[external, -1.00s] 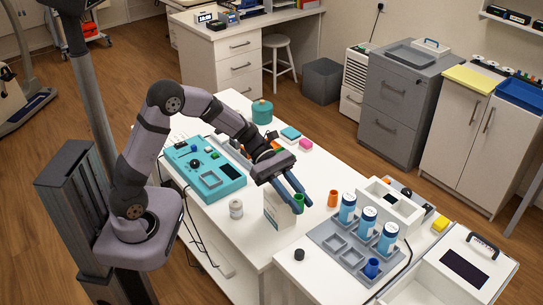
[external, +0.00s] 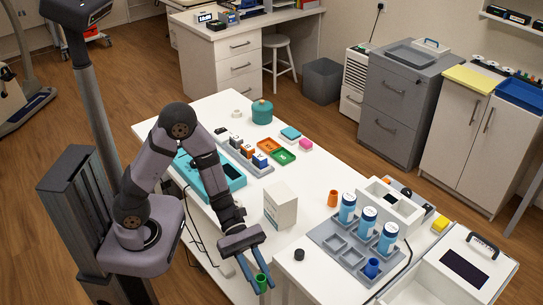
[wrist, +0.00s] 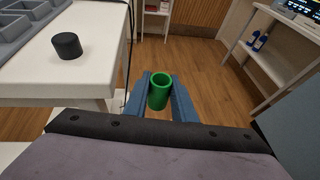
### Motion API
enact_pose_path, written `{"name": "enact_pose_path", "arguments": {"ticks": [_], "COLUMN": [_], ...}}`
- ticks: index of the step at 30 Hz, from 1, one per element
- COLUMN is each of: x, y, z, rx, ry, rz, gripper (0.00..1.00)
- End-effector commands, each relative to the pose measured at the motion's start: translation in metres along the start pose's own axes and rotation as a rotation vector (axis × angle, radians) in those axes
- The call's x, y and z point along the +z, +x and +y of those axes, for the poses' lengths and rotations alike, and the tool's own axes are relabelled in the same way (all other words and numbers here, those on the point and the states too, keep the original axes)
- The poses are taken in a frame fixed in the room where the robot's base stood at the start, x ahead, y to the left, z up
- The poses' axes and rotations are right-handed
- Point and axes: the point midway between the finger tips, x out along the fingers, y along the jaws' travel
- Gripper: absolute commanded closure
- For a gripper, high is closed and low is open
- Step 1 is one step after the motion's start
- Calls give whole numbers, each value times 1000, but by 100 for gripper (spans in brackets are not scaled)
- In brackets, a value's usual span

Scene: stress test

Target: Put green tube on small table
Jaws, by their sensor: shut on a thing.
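A green tube (external: 262,283) is held upright between the blue fingers of my gripper (external: 252,266), which is shut on it. In the wrist view the tube (wrist: 160,91) shows its open top between the fingers (wrist: 160,100), with wooden floor behind it. The gripper is out past the left front edge of the white tables. A white-topped table (external: 318,286) bears the grey tray at the front right; its edge is also at the left of the wrist view (wrist: 30,85). The frames do not make clear whether this is the small table.
A black round piece (external: 299,255) lies near the table edge by my gripper. The grey tray (external: 335,244) holds several white-blue bottles and a blue cup (external: 372,267). A white box (external: 281,205) and an orange tube (external: 333,198) stand behind. The table front by the black piece is clear.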

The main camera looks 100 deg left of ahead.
Motion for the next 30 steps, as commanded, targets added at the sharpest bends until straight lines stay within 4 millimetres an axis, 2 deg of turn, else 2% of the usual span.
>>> {"name": "enact_pose_path", "arguments": {"ticks": [6, 18, 24, 30], "x": [-21, -25, -18, 6], "y": [-3, -3, -6, -16], "z": [1, 2, 2, 2], "rx": [36, 42, 43, 45], "ry": [-17, -15, -12, -7], "rz": [-1, -2, -2, -2], "gripper": [100, 100, 100, 100]}}
